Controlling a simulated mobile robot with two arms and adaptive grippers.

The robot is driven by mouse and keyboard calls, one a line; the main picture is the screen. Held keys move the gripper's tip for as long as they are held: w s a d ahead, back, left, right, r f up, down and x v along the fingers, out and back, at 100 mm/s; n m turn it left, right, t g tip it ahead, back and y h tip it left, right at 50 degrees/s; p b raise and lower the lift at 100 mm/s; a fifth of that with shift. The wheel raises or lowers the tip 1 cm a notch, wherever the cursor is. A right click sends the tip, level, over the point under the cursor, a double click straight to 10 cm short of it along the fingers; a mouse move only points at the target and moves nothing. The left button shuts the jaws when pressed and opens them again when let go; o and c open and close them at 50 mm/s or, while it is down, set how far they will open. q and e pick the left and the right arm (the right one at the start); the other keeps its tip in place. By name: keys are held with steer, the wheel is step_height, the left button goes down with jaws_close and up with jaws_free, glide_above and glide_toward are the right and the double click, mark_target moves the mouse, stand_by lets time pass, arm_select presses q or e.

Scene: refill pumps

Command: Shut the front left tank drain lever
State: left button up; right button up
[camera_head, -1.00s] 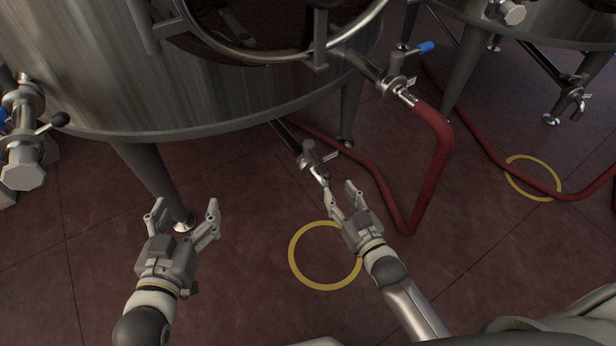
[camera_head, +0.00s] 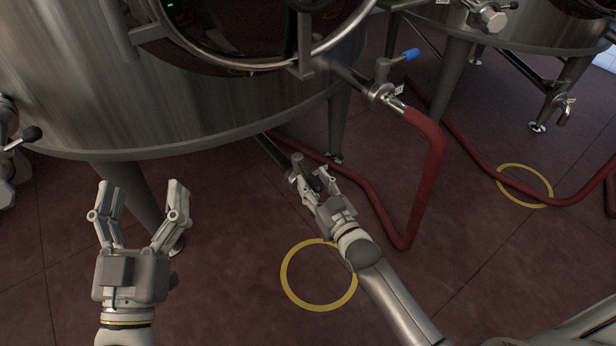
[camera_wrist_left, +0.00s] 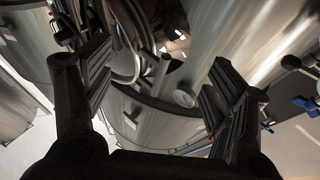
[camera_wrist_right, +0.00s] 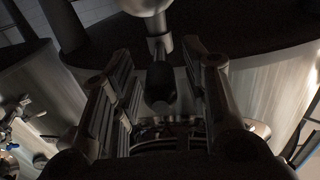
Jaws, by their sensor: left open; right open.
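The near steel tank (camera_head: 200,100) fills the upper left of the head view. Its drain valve (camera_head: 298,165) sits low under it, at the end of a dark pipe. My right gripper (camera_head: 318,182) is open at this valve and partly hides it. In the right wrist view, a dark lever grip (camera_wrist_right: 160,82) hangs below a metal fitting (camera_wrist_right: 152,10), between the open fingers. I cannot tell whether either finger touches it. My left gripper (camera_head: 143,195) is open and empty in front of the tank, also open in the left wrist view (camera_wrist_left: 155,85).
A blue-handled valve (camera_head: 385,85) joins a red hose (camera_head: 432,160) that runs down to the floor right of my right gripper. A tank leg (camera_head: 130,190) stands behind my left gripper. A yellow floor ring (camera_head: 284,281) lies below. A second tank (camera_head: 540,35) stands at upper right.

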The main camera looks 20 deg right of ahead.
mark_target(308, 175)
arm_select(q)
steer(key=shift+s+r+t+h+b, duration=0.15)
steer(key=shift+s+r+t, duration=0.25)
steer(key=shift+r+t, duration=0.25)
steer(key=shift+s+r+t+h+b, duration=0.15)
steer(key=shift+s+r+t, duration=0.3)
steer(key=shift+r, duration=0.35)
steer(key=shift+s+r+t+h+b, duration=0.15)
steer(key=shift+s+r+t, duration=0.3)
steer(key=shift+r, duration=0.3)
arm_select(e)
steer(key=shift+w+a, duration=0.15)
steer(key=shift+w, duration=0.75)
steer(key=shift+w+a, duration=0.15)
steer(key=shift+w, duration=0.7)
arm_select(q)
steer(key=shift+w, duration=0.1)
arm_select(e)
steer(key=shift+c, duration=0.4)
jaws_close()
